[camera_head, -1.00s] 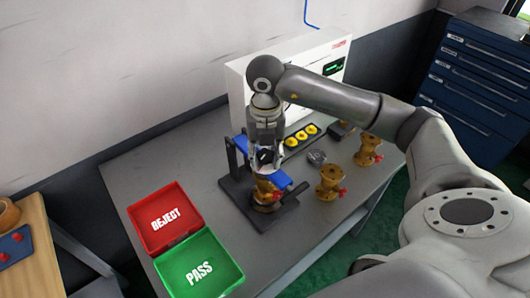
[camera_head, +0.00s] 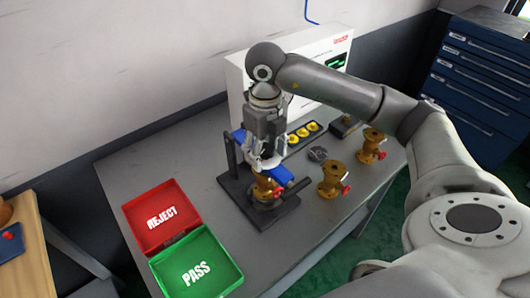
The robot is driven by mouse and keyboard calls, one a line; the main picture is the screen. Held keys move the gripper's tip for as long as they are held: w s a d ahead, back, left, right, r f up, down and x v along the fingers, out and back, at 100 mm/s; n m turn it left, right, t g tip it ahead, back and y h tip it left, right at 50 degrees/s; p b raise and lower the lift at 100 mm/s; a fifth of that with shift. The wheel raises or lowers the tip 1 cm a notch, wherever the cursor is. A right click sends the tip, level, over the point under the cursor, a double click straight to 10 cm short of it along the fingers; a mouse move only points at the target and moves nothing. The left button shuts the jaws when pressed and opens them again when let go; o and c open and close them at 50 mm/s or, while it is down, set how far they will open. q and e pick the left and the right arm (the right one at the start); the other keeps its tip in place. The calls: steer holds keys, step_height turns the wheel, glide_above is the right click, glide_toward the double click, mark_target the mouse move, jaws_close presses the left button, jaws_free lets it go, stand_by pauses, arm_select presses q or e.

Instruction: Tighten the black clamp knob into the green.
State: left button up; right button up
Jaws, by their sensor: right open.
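My right gripper (camera_head: 263,163) points down over the black clamp stand (camera_head: 231,185), its fingers open around the spot above the blue clamp bar (camera_head: 284,174). The black clamp knob is hidden behind the gripper's fingers, so I cannot tell whether they touch it. A brass valve (camera_head: 264,190) with a red part stands upright in the stand, under the bar. No green mark at the knob can be made out. My left gripper is not in view.
A red REJECT tray (camera_head: 140,213) and a green PASS tray (camera_head: 226,282) lie left of the stand. Two brass valves (camera_head: 331,181) (camera_head: 370,147) and a small grey part (camera_head: 317,154) stand to the right. A white tester (camera_head: 300,62) with yellow pieces in front stands behind.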

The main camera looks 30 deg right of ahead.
steer(key=n+b, duration=0.2)
steer(key=n, duration=0.2)
steer(key=shift+f+n, duration=0.15)
steer(key=shift+n, duration=0.25)
steer(key=shift+n+b, duration=0.35)
steer(key=shift+n, duration=0.55)
steer(key=shift+r, duration=0.2)
